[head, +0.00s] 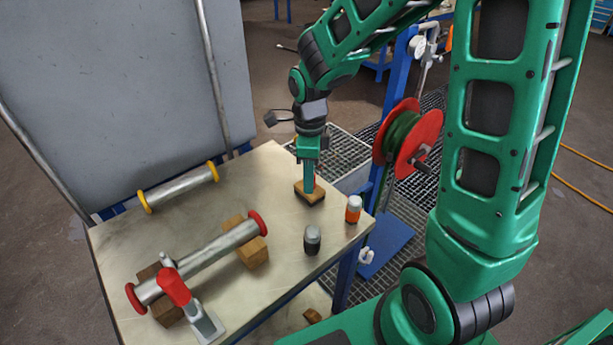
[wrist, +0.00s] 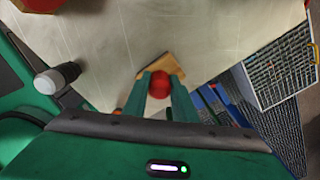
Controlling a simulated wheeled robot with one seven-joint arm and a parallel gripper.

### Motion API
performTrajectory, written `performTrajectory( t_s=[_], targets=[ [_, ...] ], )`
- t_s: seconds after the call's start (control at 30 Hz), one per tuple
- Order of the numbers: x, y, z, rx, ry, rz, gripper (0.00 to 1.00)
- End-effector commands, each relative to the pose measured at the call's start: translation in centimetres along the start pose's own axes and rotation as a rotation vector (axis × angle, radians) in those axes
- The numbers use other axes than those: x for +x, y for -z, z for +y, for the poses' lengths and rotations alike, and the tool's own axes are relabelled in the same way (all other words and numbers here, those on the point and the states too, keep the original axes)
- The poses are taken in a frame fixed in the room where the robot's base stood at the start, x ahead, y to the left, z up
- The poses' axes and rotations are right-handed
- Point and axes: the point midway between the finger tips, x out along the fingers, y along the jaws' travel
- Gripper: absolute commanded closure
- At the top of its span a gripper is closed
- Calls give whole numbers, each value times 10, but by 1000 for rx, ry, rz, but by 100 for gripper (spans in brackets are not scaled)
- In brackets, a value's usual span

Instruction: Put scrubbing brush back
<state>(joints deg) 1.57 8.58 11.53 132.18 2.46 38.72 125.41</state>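The scrubbing brush (head: 311,195) appears as a wooden block with a dark underside. It is at the table's far right corner. In the wrist view its wooden body (wrist: 172,66) shows beyond the fingertips, with a red round knob (wrist: 160,87) on it. My gripper (head: 308,188) points straight down over the brush. In the wrist view the two green fingers (wrist: 160,84) flank the red knob, and the knob fills the gap between them, so the gripper looks shut on it. The brush's underside is hidden in the wrist view; it seems to be at table height.
An orange bottle (head: 353,209) and a grey bottle (head: 312,240) stand near the brush. A red-flanged pipe (head: 205,256) lies on wooden blocks, and a yellow-ringed pipe (head: 180,187) lies behind it. A red-handled tool (head: 174,288) is at the front left. A hose reel (head: 405,140) stands beyond the table.

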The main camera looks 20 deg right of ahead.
Motion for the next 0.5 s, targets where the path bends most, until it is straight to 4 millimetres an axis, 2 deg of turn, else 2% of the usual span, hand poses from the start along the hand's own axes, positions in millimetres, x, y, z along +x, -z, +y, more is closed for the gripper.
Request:
performTrajectory(
  t_s=[0.03, 0.07, 0.37, 0.5],
  targets=[
    [0, 0, 0, 0, 0, 0, 64],
    [0, 0, 0, 0, 0, 0, 57],
    [-1, 0, 0, 0, 0, 0, 57],
    [-10, -1, -1, 0, 3, -2, 57]
  ],
)
